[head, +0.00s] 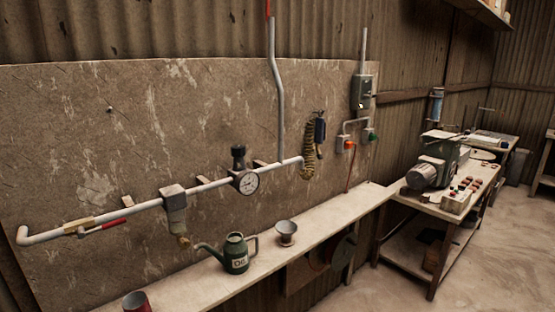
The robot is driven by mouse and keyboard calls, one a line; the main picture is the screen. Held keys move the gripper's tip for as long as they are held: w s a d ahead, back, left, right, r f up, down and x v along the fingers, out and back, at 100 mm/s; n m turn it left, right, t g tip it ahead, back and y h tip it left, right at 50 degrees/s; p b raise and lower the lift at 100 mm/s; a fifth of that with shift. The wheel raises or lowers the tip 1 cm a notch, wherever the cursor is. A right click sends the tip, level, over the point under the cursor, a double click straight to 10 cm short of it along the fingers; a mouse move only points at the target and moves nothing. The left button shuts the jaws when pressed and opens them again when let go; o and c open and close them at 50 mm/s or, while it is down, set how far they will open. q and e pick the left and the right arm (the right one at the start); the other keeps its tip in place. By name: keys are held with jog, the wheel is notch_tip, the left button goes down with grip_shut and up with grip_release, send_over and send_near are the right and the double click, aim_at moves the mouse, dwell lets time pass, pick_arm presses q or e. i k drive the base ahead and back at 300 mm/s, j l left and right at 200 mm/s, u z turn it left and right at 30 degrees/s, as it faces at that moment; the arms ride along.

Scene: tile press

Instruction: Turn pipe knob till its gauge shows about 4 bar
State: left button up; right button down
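A pale pipe (95,228) runs along a stained wall board. A black knob (238,152) stands upright on a regulator on the pipe, just above a round white-faced gauge (247,182). The gauge has a dark rim and faces out from the wall. Its needle and numbers are too small to read. Neither of my grippers is in the head view, and nothing touches the knob.
A narrow shelf (325,225) below the pipe holds a green oil can (236,253), a grey cup (286,232) and a red tin (136,302). A red-handled valve (100,226) and a filter bowl (175,215) sit left of the gauge. A workbench with a machine (435,165) stands right.

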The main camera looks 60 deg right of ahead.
aim_at(237, 150)
jog(key=z, duration=1.6)
